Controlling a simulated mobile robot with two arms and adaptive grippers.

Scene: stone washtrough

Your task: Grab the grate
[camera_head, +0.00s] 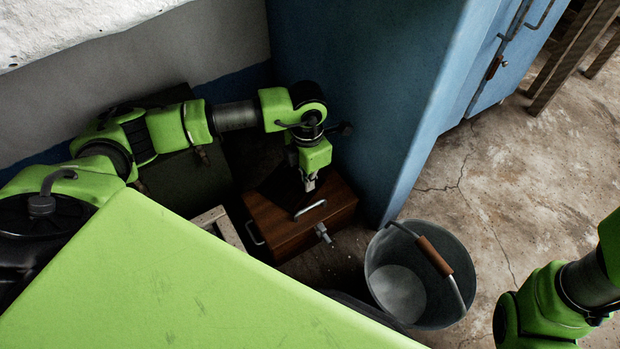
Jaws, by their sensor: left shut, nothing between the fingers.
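I cannot make out a grate for certain in the head view. My left gripper (309,184) points down over a brown wooden box (290,230), close above its top. The fingers are shut with nothing between them. The box has a metal handle (310,209) on top, just below the fingertips; I cannot tell if they touch it. A dark patch lies on the box top beside the gripper, and I cannot tell what it is. My right arm shows only in part at the lower right edge; its gripper is out of view.
A metal bucket (382,262) with a wooden-gripped handle stands right of the box. A blue cabinet (360,80) rises close behind my left gripper. A pale wooden frame (232,232) lies left of the box. The concrete floor (490,190) at right is clear.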

